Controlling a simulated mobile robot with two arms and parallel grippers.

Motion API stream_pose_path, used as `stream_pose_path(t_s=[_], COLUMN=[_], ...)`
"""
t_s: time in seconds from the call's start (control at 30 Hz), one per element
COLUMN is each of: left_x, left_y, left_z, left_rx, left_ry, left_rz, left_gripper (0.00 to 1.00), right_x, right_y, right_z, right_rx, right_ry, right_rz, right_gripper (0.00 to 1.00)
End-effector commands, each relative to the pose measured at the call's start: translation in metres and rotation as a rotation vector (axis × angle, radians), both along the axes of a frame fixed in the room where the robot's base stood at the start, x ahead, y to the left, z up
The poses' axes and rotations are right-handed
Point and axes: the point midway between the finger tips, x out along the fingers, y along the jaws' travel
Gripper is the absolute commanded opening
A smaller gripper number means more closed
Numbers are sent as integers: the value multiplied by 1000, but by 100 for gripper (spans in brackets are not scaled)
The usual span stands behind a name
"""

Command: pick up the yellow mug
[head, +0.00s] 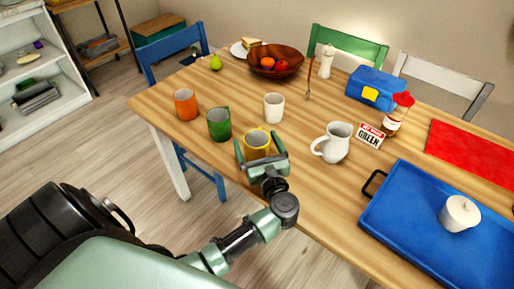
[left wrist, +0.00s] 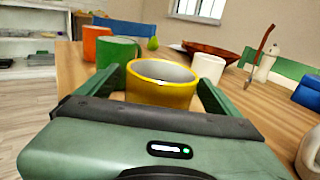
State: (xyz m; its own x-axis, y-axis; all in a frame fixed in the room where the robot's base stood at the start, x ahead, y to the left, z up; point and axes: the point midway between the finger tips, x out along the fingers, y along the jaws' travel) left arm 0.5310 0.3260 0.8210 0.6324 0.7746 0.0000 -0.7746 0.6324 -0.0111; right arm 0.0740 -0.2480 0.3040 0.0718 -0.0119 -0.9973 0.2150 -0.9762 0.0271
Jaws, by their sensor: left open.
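The yellow mug (head: 257,141) stands upright near the front edge of the wooden table. My left gripper (head: 261,148) is open, with one finger on each side of the yellow mug. In the left wrist view the yellow mug (left wrist: 162,84) sits between the two green fingers of the gripper (left wrist: 160,88). I cannot tell whether either finger touches it. The mug's lower part is hidden by the gripper body in that view. My right gripper does not show.
A green mug (head: 219,124) stands close on the left, with an orange mug (head: 186,105) beyond it. A white cup (head: 273,107) is behind, and a white pitcher (head: 333,142) is to the right. A blue tray (head: 403,215) lies farther right on the wooden table (head: 300,190).

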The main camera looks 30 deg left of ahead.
Motion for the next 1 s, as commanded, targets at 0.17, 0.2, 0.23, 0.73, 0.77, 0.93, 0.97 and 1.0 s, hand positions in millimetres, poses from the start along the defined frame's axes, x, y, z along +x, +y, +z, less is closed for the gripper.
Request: stream_pose_path(t_s=[0.17,0.2,0.23,0.73,0.77,0.93,0.97,1.0], left_x=[14,15,15,15,16,16,16,16], left_y=[17,18,19,19,19,19,19,19], left_z=[1,0,0,-1,0,0,1,2], left_rx=[2,2,1,1,1,1,1,0], left_ry=[0,1,2,1,-1,-1,-1,-1], left_rz=[-1,-1,-2,-2,-2,-2,-2,-2], left_gripper=[94,94,94,14,14,14,14,14], right_x=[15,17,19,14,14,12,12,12], right_y=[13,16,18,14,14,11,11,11], right_z=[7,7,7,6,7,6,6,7], right_rx=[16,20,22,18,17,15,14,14], right_ry=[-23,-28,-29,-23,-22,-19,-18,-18], right_rz=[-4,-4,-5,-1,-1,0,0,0], right_gripper=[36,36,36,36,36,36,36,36])
